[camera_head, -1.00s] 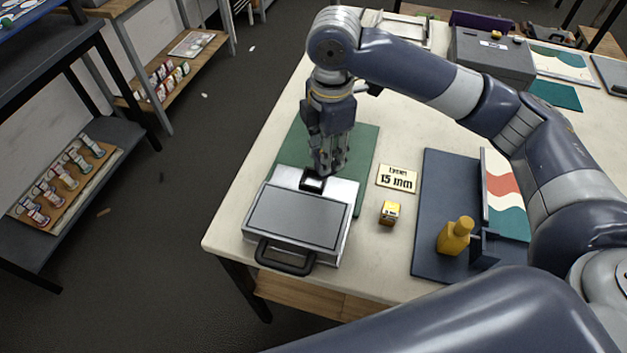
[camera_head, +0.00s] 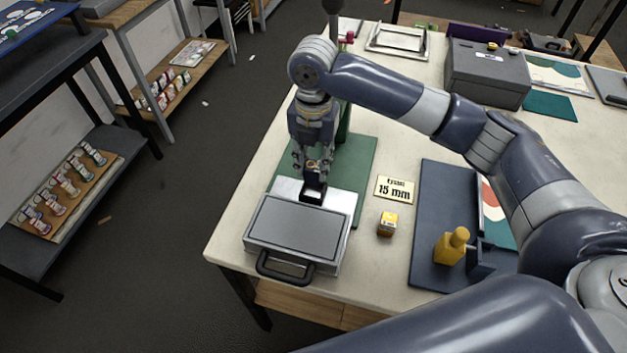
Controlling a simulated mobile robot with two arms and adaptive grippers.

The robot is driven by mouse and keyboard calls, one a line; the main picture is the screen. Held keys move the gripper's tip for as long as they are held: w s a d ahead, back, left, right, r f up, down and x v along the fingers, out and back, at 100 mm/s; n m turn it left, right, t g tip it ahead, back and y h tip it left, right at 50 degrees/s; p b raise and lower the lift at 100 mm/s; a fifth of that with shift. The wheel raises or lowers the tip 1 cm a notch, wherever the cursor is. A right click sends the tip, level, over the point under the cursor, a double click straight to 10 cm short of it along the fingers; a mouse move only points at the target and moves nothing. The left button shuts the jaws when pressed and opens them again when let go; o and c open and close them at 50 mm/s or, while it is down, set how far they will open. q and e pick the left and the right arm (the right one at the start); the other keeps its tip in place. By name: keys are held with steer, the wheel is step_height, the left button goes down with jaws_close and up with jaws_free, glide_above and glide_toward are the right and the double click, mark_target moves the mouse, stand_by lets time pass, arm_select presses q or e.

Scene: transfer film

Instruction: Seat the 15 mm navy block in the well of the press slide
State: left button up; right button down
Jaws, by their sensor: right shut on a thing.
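The press slide (camera_head: 298,234) is a silver plate with a grey panel and a black front handle, near the table's front left. My right gripper (camera_head: 313,168) points down over the slide's back part. It is shut on the dark navy block (camera_head: 313,188), which shows below the fingertips at the back of the slide. The block and fingers hide the well, so I cannot tell whether the block is in it or just above it. My left gripper is not in view.
A green base plate (camera_head: 352,160) lies under the slide's back, with a green column (camera_head: 343,125) behind my gripper.

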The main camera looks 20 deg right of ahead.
mark_target(313, 179)
step_height(313, 179, down, 6)
steer(key=shift+r+p, duration=0.1)
steer(key=shift+p, duration=0.55)
steer(key=shift+f, duration=0.25)
steer(key=c, duration=1.2)
jaws_free()
steer(key=shift+r, duration=0.1)
step_height(313, 179, up, 11)
steer(key=b, duration=0.3)
steer(key=shift+r, duration=0.55)
